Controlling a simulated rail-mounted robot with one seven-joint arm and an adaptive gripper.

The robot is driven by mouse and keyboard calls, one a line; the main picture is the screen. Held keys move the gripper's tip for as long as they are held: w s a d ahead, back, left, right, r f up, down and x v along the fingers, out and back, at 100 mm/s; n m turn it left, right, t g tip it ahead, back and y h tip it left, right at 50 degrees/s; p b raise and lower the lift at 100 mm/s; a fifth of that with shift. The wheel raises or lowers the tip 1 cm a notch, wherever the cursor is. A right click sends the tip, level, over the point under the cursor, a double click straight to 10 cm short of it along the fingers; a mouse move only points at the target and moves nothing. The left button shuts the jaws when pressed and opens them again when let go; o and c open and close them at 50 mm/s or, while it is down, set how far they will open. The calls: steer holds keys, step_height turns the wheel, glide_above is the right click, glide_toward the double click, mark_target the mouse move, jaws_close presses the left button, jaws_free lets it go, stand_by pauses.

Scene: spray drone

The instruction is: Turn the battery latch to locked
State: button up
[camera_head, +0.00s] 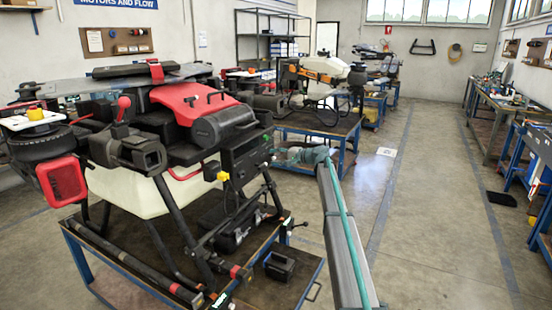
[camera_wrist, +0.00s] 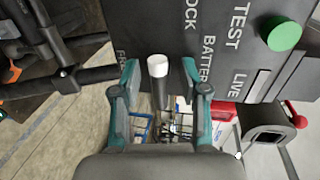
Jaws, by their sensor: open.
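The grey panel (camera_wrist: 225,45) on the drone carries the printed words TEST, BATTERY and LIVE and part of a word ending in OCK. A dark handle with a white end (camera_wrist: 157,66), seemingly the battery latch, stands out from it. My gripper (camera_wrist: 159,85) is open, with one teal finger on each side of the handle and visible gaps between. A green button (camera_wrist: 284,34) sits to the right on the panel. In the head view my gripper (camera_head: 290,155) is beside the dark panel (camera_head: 246,158) of the red and black drone (camera_head: 190,105); the handle cannot be made out there.
The drone stands on a blue-framed cart (camera_head: 75,255). A second cart (camera_head: 345,128) with a yellow-orange machine (camera_head: 318,70) is behind my arm. Workbenches (camera_head: 490,105) line the right wall. The floor (camera_head: 440,200) to the right is largely clear.

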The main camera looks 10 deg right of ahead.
steer(key=v, duration=1.2)
